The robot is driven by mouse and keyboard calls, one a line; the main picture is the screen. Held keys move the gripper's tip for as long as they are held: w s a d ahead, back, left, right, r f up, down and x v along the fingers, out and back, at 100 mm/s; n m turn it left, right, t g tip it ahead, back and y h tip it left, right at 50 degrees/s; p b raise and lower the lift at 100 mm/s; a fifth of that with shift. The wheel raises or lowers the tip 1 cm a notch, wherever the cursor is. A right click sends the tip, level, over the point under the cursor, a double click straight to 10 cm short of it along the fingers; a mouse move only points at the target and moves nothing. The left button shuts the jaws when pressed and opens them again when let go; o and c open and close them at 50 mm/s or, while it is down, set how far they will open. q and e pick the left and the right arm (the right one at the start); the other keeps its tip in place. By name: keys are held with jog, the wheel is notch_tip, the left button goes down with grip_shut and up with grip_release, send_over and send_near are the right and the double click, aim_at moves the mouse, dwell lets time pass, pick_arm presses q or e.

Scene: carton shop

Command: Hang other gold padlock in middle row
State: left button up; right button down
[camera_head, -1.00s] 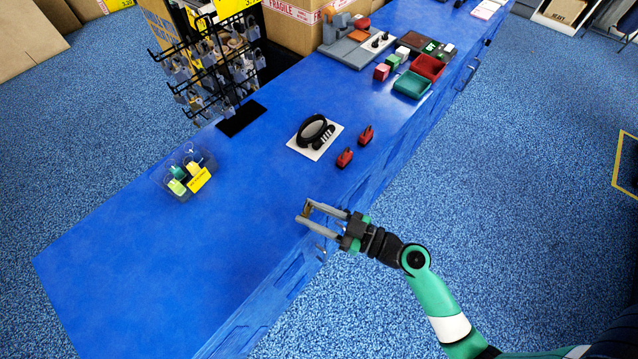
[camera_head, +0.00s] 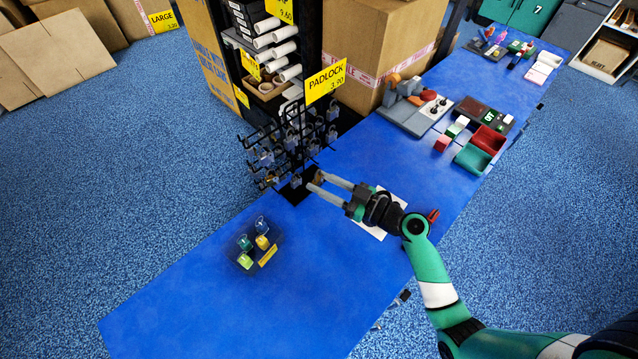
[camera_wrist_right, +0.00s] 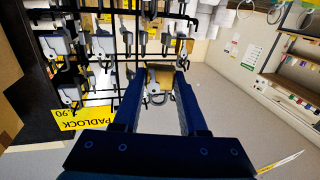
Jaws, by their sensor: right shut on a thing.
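The black wire padlock rack (camera_head: 283,192) stands on the counter, with several padlocks hanging in rows from its hooks. My right gripper (camera_head: 314,184) is beside the rack's lower right part. It is shut on a gold padlock (camera_head: 319,177). In the right wrist view the gold padlock (camera_wrist_right: 161,74) sits between the fingertips, in front of the hooks and among silver padlocks (camera_wrist_right: 104,43). I cannot tell whether its shackle touches a hook. My left gripper is not in view.
A clear bin with green and yellow items (camera_head: 254,248) stands on the blue counter (camera_head: 215,310) left of my arm. A yellow padlock sign (camera_head: 325,82) juts out above the rack. Red and green trays (camera_head: 473,158) lie farther right. The front left counter is clear.

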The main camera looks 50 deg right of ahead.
jog(key=w+f+b, duration=0.1)
jog(key=w+b, duration=0.2)
jog(key=w, duration=0.6)
jog(key=shift+d+f, duration=0.2)
jog(key=shift+d, duration=0.25)
dwell(0.4)
dwell(0.5)
jog(key=shift+c, duration=1.8)
grip_release()
jog(key=shift+s, duration=0.1)
